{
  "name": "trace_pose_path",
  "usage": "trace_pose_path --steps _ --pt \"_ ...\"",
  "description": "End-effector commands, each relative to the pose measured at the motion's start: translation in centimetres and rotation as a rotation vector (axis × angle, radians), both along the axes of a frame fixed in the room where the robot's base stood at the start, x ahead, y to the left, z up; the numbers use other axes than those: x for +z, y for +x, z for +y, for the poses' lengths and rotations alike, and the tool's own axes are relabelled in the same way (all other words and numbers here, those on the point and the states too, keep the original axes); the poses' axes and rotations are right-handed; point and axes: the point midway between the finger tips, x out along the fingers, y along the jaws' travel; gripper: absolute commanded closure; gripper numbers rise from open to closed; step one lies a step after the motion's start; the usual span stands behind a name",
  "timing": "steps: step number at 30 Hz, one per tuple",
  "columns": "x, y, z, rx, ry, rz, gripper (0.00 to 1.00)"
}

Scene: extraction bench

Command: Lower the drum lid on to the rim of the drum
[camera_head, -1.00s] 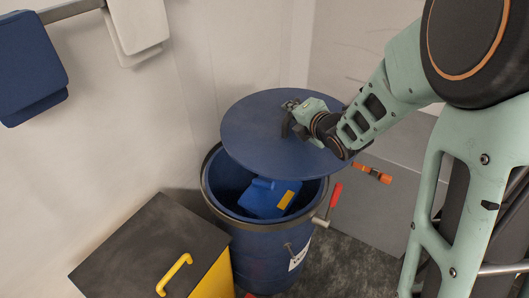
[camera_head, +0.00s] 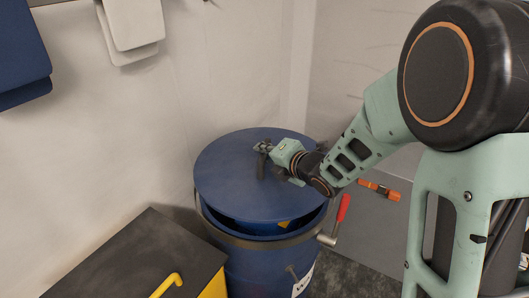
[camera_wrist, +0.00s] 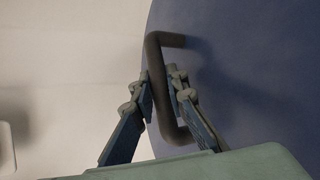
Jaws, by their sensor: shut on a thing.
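The blue round drum lid (camera_head: 235,185) is over the mouth of the blue drum (camera_head: 262,262) in the head view. A dark gap shows at the lid's front edge, where the drum's inside and a bit of a blue thing with yellow show, so the front is apart from the rim (camera_head: 285,241). Whether the back touches is hidden. My gripper (camera_head: 264,160) is shut on the lid's dark handle. In the wrist view the fingers (camera_wrist: 160,88) are on either side of the handle (camera_wrist: 158,75), with the lid (camera_wrist: 255,70) behind it.
A red-handled lever (camera_head: 343,208) sticks out at the drum's right side. A dark-topped yellow cabinet (camera_head: 140,255) stands at the front left. An orange tool (camera_head: 379,189) lies at the right. Walls are close behind.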

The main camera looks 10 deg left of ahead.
Motion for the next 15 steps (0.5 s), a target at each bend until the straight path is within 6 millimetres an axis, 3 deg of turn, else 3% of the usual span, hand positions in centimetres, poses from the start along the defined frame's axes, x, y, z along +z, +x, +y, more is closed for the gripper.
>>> trace_pose_path --steps 15 --pt "-4.8 0.1 0.1 0.001 0.004 -0.005 1.00"
